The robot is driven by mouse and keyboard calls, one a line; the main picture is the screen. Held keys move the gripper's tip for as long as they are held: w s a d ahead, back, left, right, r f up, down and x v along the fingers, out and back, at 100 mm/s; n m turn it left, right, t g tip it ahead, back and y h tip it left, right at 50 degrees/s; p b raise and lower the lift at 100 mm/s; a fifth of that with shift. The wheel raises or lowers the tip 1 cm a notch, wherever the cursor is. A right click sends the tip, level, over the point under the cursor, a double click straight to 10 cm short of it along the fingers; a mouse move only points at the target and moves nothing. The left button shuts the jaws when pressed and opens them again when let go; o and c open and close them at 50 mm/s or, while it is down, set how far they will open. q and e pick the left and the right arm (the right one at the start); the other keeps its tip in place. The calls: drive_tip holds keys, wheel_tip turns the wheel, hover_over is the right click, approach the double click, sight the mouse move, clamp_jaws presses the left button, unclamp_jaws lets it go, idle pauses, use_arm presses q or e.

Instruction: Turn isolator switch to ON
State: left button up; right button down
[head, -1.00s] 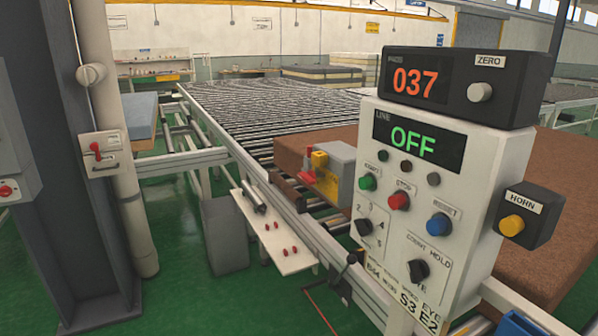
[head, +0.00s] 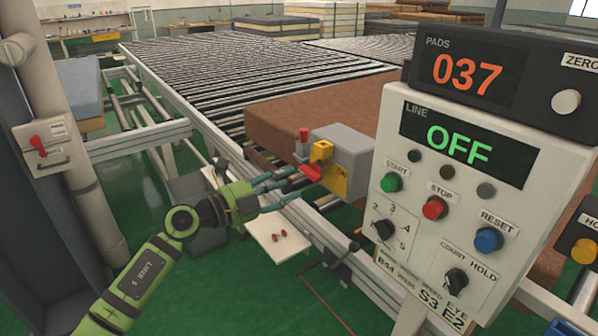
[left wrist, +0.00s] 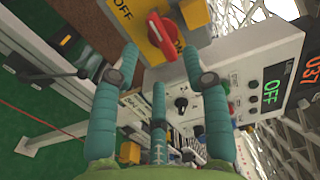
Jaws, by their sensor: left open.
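The isolator switch is a red rotary handle (head: 311,172) on a yellow plate (head: 332,181), fixed to a grey box (head: 347,150) beside the conveyor. The plate reads ON at its right in the head view. In the left wrist view the red handle (left wrist: 164,36) sits near the OFF lettering (left wrist: 122,9); its exact setting is hard to tell. My left gripper (head: 293,181) is open, its teal fingers reaching towards the handle. In the left wrist view its fingertips (left wrist: 160,52) lie either side of the handle, just short of it; contact cannot be told. My right gripper is not in view.
A control panel (head: 395,240) with a green OFF line display (head: 459,146) stands close on the right. A yellow block and red button (head: 304,137) sit by the switch box. The roller conveyor (head: 200,75) and a brown mattress (head: 300,103) lie behind. A column switch (head: 40,143) is at left.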

sight(315, 170)
use_arm(q)
drive_tip(key=x, duration=0.5)
clamp_jaws()
